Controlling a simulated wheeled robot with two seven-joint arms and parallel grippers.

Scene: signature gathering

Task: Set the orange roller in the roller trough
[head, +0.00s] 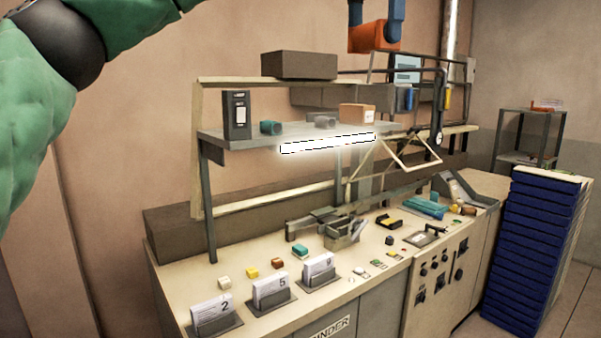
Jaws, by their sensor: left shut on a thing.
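My left gripper (376,12) hangs at the top edge, its blue fingers partly cut off by the frame. It is shut on the orange roller (373,38), which is high above the bench and apart from everything below. My green left arm (140,18) comes in from the left and leaves through the top, so the wrist is hidden. I cannot say for sure which thing is the roller trough; a grey sloped holder (478,196) at the bench's right end and a small grey open holder (343,229) mid-bench both show. My right gripper is not in view.
A lit shelf (225,137) over the bench (200,292) holds a black box, cups and a carton. Card holders (320,279) and small blocks line the front. A tall blue stack (530,240) stands right. A thin metal frame (405,160) juts out mid-bench.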

